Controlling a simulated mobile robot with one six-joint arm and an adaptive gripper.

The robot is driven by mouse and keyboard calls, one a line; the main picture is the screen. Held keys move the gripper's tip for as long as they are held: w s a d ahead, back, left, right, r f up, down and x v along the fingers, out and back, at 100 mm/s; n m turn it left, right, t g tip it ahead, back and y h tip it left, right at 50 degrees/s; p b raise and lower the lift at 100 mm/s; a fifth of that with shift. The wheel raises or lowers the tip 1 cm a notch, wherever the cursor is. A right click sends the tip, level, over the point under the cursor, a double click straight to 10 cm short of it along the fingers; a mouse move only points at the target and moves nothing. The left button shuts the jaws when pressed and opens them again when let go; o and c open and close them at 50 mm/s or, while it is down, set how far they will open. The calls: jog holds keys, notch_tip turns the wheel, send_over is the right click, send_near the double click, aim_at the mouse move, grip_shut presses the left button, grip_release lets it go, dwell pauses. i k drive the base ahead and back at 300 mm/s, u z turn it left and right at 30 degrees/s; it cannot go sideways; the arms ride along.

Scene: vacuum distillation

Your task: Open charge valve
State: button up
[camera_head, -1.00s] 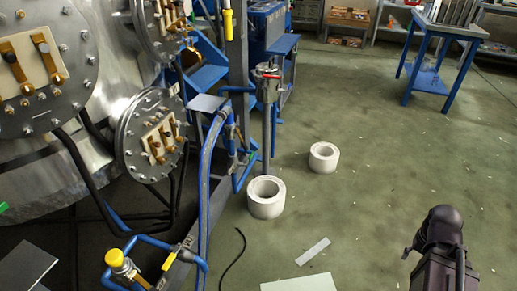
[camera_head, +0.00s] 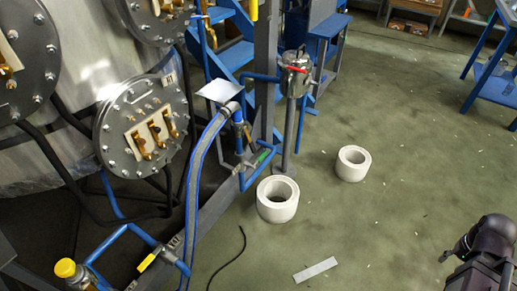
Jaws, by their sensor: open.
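The frames do not label which valve is the charge valve. A valve with a green handle (camera_head: 262,157) sits on the blue pipework in the middle. A valve with a yellow lever (camera_head: 147,262) is on the blue pipe at the lower left, near a round yellow cap (camera_head: 66,268). A steel pot with a red handle (camera_head: 296,69) stands on a grey post right of the frame. A yellow handle (camera_head: 252,10) shows at the top edge. Part of my dark arm shows at the lower right; its gripper fingers are not in view.
A large steel vessel with round bolted flanges (camera_head: 143,125) fills the left. Two white rings (camera_head: 277,209) and (camera_head: 352,163) and a pale strip (camera_head: 315,270) lie on the floor. A blue hose (camera_head: 197,175) and black cables hang near the frame. The right floor is mostly clear.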

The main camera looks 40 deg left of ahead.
aim_at(264, 154)
jog(key=u, duration=0.6)
jog(key=i, duration=0.95)
jog(key=u, duration=0.5)
